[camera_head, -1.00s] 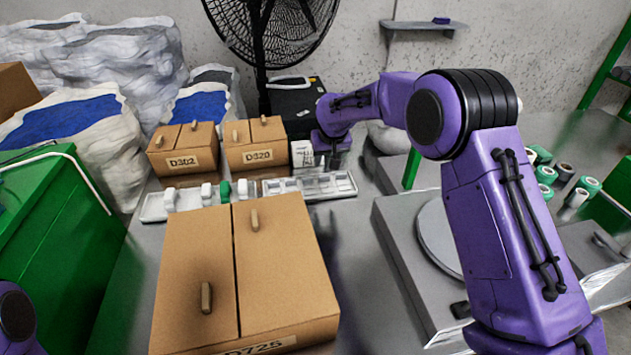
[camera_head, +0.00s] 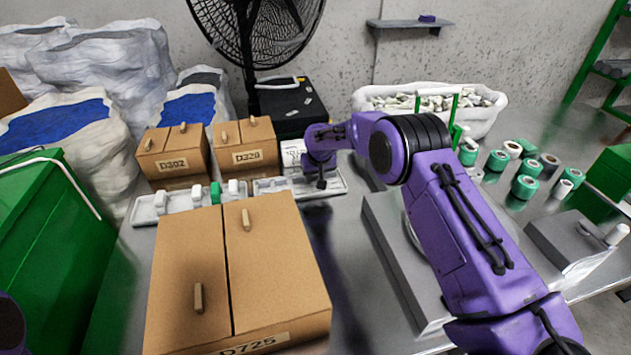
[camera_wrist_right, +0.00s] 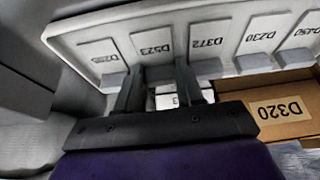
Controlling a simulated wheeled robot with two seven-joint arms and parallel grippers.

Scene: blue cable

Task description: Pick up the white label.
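Several white labels lie in the slots of a long white tray (camera_head: 140,214), seen close up in the right wrist view (camera_wrist_right: 78,42). Their printing includes D523 (camera_wrist_right: 152,47), D372 (camera_wrist_right: 206,48) and D230 (camera_wrist_right: 258,40). I cannot tell which one is meant. My right gripper (camera_head: 321,184) is low over the tray's right end, pointing down. In the right wrist view its two dark fingers (camera_wrist_right: 160,88) stand apart near the D523 and D372 slots. A small white printed piece shows between and beyond them; no grip is visible. My left gripper is out of view.
Cardboard boxes D302 (camera_head: 175,163) and D320 (camera_head: 246,158) stand behind the tray, and a larger box D725 (camera_head: 275,262) in front. A white stack (camera_head: 292,150) is close behind my right gripper. A full white bin (camera_head: 487,119) and green rolls (camera_head: 525,187) are at right.

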